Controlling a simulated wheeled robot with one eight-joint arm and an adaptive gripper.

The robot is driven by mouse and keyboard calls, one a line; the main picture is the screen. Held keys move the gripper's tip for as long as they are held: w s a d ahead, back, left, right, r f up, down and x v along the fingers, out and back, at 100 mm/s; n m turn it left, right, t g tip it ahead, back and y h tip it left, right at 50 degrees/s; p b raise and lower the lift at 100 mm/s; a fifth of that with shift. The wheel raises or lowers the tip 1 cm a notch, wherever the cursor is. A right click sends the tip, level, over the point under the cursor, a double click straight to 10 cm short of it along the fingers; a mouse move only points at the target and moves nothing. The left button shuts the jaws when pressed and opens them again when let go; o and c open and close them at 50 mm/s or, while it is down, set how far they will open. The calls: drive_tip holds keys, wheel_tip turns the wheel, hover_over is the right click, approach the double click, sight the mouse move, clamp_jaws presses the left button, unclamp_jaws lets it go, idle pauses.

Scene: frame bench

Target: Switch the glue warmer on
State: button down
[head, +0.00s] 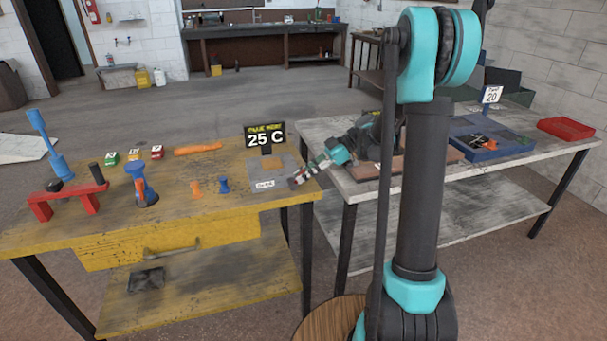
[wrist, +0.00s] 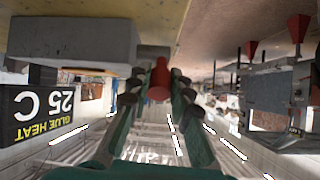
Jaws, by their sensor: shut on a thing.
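The glue warmer (head: 284,161) is a grey block near the right end of the yellow bench. Its black sign (head: 265,136) reads "GLUE HEAT 25 C". In the wrist view, which is upside down, the grey block (wrist: 70,42) is at upper left with the sign (wrist: 42,114) below it. A red knob-like piece (wrist: 159,80) sits between the fingertips of my gripper (wrist: 160,88), close to a grey stub beside the block. My gripper (head: 299,179) is shut on this red piece at the warmer's right side. Whether the piece joins the stub is unclear.
The yellow bench (head: 150,222) carries a red frame (head: 66,198), a blue and orange tool (head: 143,186), small coloured boxes and two small pegs. A second bench (head: 480,178) at right holds a blue tray (head: 487,150) and a red tray (head: 566,128). A gap separates the benches.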

drive_tip(key=shift+f, duration=0.1)
drive_tip(key=c, duration=1.6)
unclamp_jaws()
drive_tip(key=shift+c, duration=0.2)
drive_tip(key=shift+d, duration=0.1)
drive_tip(key=v, duration=1.2)
drive_tip(key=s+d+f+m+t+h, duration=0.3)
drive_tip(key=s+f+m+h, duration=0.2)
drive_tip(key=s+f+m, duration=0.2)
drive_tip(key=s+d+f+m+t+h, duration=0.3)
drive_tip(key=s+f+m+h, duration=0.3)
drive_tip(key=s+m, duration=0.6)
drive_tip(key=s+f, duration=0.2)
drive_tip(key=s, duration=0.2)
drive_tip(key=shift+s+d+t, duration=0.2)
drive_tip(key=shift+d+t, duration=0.05)
drive_tip(key=shift+t, duration=0.15)
